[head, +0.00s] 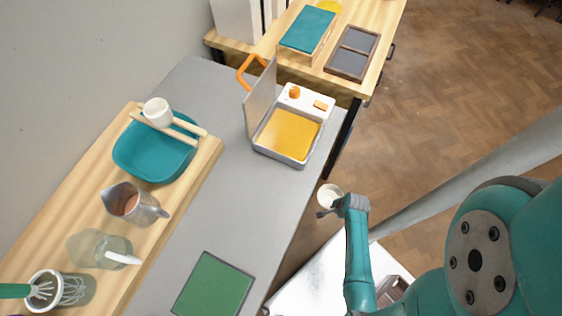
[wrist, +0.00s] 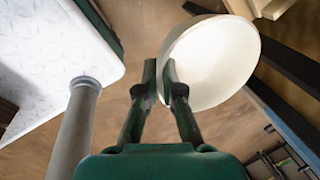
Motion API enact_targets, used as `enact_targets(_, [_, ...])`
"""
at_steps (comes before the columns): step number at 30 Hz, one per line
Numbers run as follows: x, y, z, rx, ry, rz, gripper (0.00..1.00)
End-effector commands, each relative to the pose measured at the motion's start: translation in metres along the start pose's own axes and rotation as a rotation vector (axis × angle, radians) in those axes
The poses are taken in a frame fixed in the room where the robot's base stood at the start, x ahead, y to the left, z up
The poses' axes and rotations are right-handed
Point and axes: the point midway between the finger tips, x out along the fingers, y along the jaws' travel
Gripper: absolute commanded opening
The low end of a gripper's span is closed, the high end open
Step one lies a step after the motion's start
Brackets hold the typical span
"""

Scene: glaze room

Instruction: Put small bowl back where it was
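A small cream bowl (head: 329,192) is at my gripper (head: 331,209), off the front edge of the grey counter in the head view. In the wrist view the bowl (wrist: 218,62) is tilted, its inside showing. My gripper's fingertips (wrist: 162,82) are closed on its near rim, one finger on each side of the wall. The bowl hangs in the air, with wooden floor below it. The fingers are small and partly hidden in the head view.
The grey counter (head: 215,215) carries an open box with a yellow inside (head: 290,135) and a green mat (head: 213,284). A wooden shelf holds a teal basin (head: 150,158) with a white cup (head: 157,112) on sticks, a metal jug (head: 130,203) and a glass jug (head: 95,250).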

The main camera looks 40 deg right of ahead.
Motion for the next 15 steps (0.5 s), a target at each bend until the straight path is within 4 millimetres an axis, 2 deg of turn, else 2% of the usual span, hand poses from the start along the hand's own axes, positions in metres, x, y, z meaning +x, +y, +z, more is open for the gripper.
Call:
enact_targets(5, [0.002,-0.004,0.007,0.005,0.003,-0.001,0.0])
enact_targets(15, [0.01,-0.036,0.04,0.001,0.002,-0.001,0.0])
